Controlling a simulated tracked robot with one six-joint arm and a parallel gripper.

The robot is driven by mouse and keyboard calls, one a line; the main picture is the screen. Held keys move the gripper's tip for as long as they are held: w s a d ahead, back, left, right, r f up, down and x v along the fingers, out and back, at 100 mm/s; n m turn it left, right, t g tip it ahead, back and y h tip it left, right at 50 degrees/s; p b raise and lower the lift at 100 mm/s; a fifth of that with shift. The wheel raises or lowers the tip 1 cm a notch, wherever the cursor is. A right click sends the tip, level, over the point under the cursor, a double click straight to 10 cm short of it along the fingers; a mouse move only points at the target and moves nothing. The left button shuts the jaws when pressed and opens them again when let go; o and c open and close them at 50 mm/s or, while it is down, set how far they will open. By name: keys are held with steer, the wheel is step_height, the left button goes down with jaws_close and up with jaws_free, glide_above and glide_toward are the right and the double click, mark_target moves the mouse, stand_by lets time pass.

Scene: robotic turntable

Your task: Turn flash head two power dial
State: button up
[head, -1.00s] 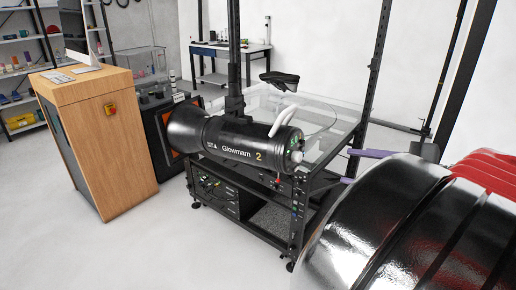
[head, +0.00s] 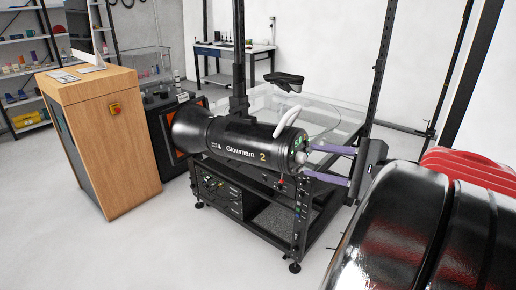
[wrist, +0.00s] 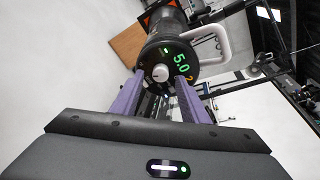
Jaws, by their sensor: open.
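Flash head two (head: 237,142) is a black cylinder marked "Glowmam 2", mounted level on a black stand, with a white handle on top. Its round end face points right. The light power dial (wrist: 160,73) sits on that face, beside a green display (wrist: 181,64) reading 5.0. My gripper (head: 308,160) has two purple fingers, spread apart, reaching in from the right to the end face. In the wrist view, the fingertips of my gripper (wrist: 160,80) lie on either side of the dial, with gaps showing. Contact with the dial cannot be seen.
A black wheeled frame (head: 297,215) stands below the flash head, with a clear-walled turntable enclosure (head: 335,115) behind it. A wooden cabinet (head: 125,145) stands to the left. Black uprights rise behind the flash head.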

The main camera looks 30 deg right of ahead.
mark_target(301, 158)
steer(key=shift+x, duration=1.25)
steer(key=shift+c, duration=0.5)
jaws_close()
steer(key=shift+m+g+y, duration=0.3)
steer(key=shift+m, duration=1)
steer(key=shift+o, duration=0.5)
jaws_free()
